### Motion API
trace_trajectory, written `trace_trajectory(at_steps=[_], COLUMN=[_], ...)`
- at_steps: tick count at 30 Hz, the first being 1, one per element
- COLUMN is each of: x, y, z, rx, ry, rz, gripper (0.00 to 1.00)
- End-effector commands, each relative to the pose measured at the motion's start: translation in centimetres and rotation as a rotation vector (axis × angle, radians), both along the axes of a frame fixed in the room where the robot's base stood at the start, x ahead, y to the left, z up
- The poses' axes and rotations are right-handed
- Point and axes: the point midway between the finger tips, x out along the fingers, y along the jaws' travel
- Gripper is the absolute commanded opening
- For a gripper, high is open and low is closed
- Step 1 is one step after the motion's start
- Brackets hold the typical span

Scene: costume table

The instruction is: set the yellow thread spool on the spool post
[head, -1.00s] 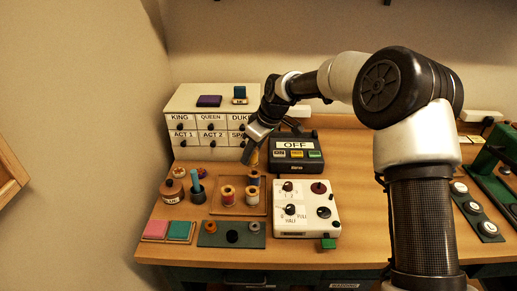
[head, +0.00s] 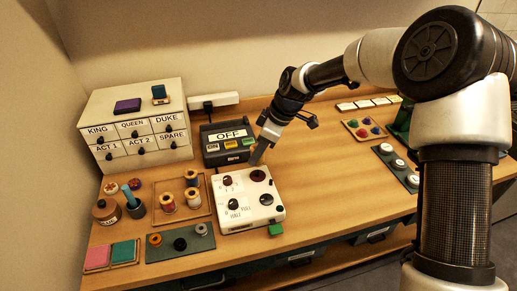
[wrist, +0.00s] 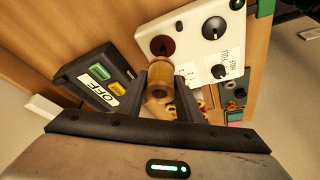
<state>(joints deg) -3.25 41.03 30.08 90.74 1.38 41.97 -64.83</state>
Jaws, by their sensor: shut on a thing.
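In the wrist view, my gripper (wrist: 160,88) is shut on the yellow thread spool (wrist: 160,74), which sits between the two dark fingers with one end towards the camera. In the head view, my gripper (head: 258,155) hangs with its fingers pointing down, near the back edge of the white dial panel and right of the black OFF box. The spool is hard to make out there, mostly hidden by the fingers. I cannot pick out the spool post for certain. A green machine (head: 403,118), partly hidden by my arm, stands at the right.
The white panel (head: 236,213) and OFF box (head: 228,143) lie close to the gripper. A wooden tray (head: 208,190) holds other spools. A drawer cabinet (head: 135,128) stands at back left. A bead tray (head: 364,130) and button strip (head: 397,166) lie right. Bare tabletop (head: 325,180) lies between.

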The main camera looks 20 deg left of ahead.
Motion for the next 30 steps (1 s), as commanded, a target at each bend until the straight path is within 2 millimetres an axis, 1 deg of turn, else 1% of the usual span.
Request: trace_trajectory(at_steps=[1, 6, 13, 17, 30], x=[0.0, 0.0, 0.0, 0.0, 0.0], y=[0.0, 0.0, 0.0, 0.0, 0.0], z=[-0.7, -2.5, -4.5, -4.9, -4.9], rx=[0.000, -0.001, -0.001, 0.000, 0.000], ry=[0.001, 0.000, 0.000, -0.001, -0.001], rz=[-0.001, -0.001, -0.001, -0.001, -0.001], gripper=[0.10, 0.10, 0.10, 0.10, 0.10])
